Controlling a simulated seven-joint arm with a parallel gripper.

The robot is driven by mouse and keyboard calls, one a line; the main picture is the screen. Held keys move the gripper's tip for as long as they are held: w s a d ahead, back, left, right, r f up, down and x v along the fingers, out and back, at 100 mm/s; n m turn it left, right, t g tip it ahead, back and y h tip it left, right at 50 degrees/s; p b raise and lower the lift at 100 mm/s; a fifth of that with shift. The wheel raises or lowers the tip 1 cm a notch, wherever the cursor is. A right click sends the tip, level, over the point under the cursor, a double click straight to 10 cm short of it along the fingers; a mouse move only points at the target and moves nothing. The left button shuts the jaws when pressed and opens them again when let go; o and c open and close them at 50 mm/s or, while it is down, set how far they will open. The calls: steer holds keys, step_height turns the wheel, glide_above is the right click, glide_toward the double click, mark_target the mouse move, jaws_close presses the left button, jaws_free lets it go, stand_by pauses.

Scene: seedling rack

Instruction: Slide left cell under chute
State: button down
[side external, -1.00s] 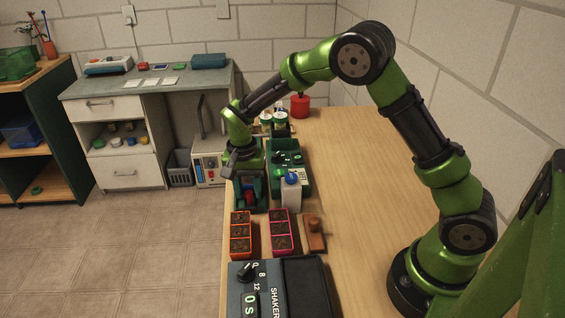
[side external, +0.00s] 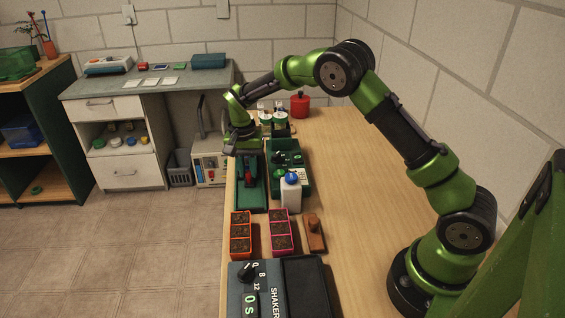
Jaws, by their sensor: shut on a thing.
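A long dark green tray or track (side external: 250,197) lies along the left edge of the bench, its near part bare. A small dark and red piece (side external: 248,173) is on its far part; I take it for the left cell, but its shape is too small to be sure. My gripper (side external: 245,153) is low over the far end of the track, shut at this piece; the fingertips are largely hidden by the hand. A green device with dark knobs (side external: 288,160) stands just right of the track. I cannot make out which part is the chute.
A white bottle with a blue cap (side external: 291,192) stands by the device. Nearer are an orange soil tray (side external: 240,233), a pink one (side external: 281,232), a brown block with a knob (side external: 314,233) and the shaker (side external: 258,285). A red container (side external: 300,105) stands behind. The bench's right side is clear.

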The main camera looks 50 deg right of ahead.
steer(key=shift+w+d+r, duration=0.1)
steer(key=shift+w+d, duration=0.15)
steer(key=shift+w, duration=0.1)
steer(key=c, duration=1)
jaws_free()
steer(key=r, duration=1.6)
steer(key=shift+w+a+r, duration=0.2)
steer(key=shift+r, duration=0.2)
